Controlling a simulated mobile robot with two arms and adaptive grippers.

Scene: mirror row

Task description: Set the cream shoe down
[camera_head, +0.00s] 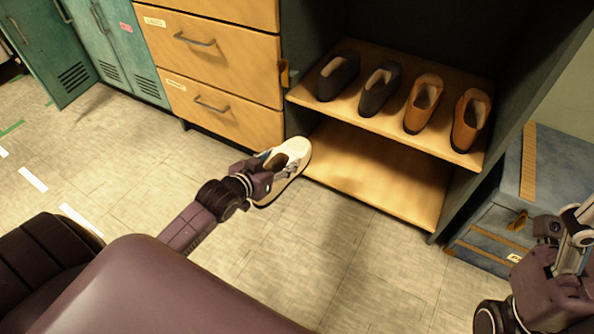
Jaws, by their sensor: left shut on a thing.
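The cream shoe (294,153) is near the middle of the view, in front of the lower left corner of the open shelf unit. My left gripper (268,177) is shut on the shoe at its near side and hides part of it. The shoe's opening faces up. I cannot tell whether its sole touches the floor. My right gripper (577,222) is at the right edge, partly cut off, and its fingers are unclear.
The upper shelf (391,122) holds a row of two dark shoes (338,76) and two tan shoes (470,120). The lower shelf (380,180) is bare. Wooden drawers (215,58) stand left, a blue-grey chest (500,215) right. The tiled floor (330,255) in front is clear.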

